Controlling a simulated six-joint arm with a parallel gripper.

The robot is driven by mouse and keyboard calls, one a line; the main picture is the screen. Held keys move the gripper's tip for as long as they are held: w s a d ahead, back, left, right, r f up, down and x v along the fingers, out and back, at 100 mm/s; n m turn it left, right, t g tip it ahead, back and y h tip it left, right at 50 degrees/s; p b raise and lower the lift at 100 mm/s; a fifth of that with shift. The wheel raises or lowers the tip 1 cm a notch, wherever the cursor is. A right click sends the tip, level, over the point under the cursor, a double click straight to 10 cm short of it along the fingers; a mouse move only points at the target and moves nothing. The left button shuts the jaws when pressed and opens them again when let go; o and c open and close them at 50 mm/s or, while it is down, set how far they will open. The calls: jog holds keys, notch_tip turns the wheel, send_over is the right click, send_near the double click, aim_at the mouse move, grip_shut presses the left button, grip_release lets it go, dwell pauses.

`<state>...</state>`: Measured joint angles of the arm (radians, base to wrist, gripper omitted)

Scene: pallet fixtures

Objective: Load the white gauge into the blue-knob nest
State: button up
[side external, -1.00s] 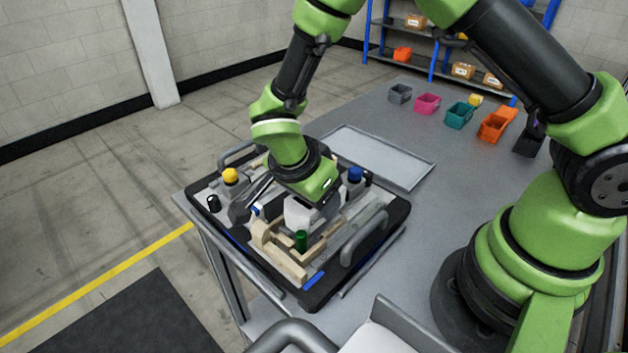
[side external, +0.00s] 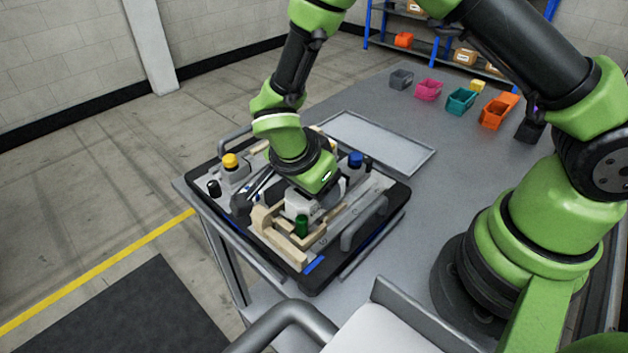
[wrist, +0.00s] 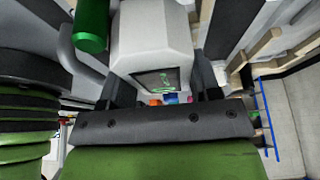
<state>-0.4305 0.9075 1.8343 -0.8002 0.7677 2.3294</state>
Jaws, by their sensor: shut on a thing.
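The white gauge (wrist: 152,38), a pale block with a small dark screen, is between the fingers of my gripper (wrist: 163,88) in the wrist view. My gripper (side external: 313,193) is shut on it, low over the pallet in the side view. There the gauge (side external: 297,205) is partly hidden behind wooden pieces and under the gripper. The blue knob (side external: 356,159) stands behind and to the right of the gripper. The nest by it is largely hidden by my gripper. Whether the gauge touches the pallet, I cannot tell.
A green knob (side external: 302,226) stands close in front of the gauge, beside light wooden pieces (side external: 270,228). A yellow knob (side external: 230,160) and a black knob (side external: 214,187) are at the left. Grey handles (side external: 364,229) rise at the pallet's edges. A flat grey tray (side external: 380,142) lies behind.

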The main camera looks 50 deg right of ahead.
jog(key=shift+f, duration=0.45)
jog(key=o, duration=1.1)
jog(key=v, duration=1)
